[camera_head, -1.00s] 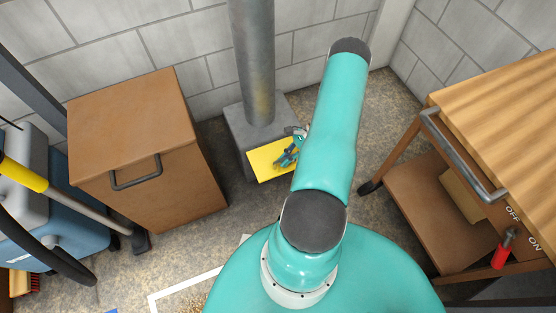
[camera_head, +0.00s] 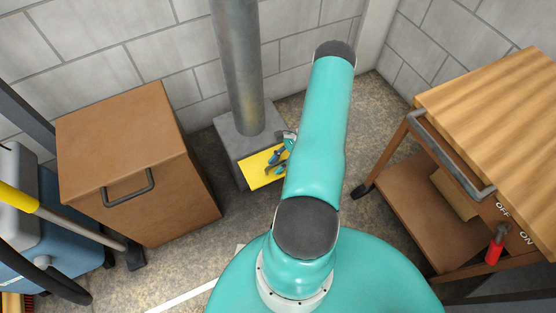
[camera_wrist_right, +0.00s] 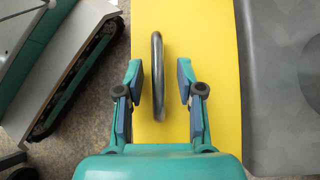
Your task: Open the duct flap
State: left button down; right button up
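The duct is a grey pipe (camera_head: 238,70) rising from a grey box (camera_head: 228,140) against the wall. Its flap (camera_head: 262,168) is a yellow panel at the box's front; I cannot tell how far it stands open. In the right wrist view the yellow flap (camera_wrist_right: 222,50) fills the middle and carries a dark grey handle (camera_wrist_right: 158,45). My right gripper (camera_wrist_right: 161,75) is open, with one finger on each side of the handle and a gap to both. In the head view the right gripper (camera_head: 278,160) is at the flap, partly hidden behind my arm. My left gripper is not in view.
A brown cabinet (camera_head: 125,150) with a grey handle stands left of the duct. A wooden workbench (camera_head: 500,130) with a red switch lever (camera_head: 494,250) stands at the right. A blue machine (camera_head: 60,245) with a yellow-sleeved tube is at far left. Floor between is clear.

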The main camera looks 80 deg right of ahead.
jog(key=shift+a, duration=0.1)
jog(key=v, duration=1.2)
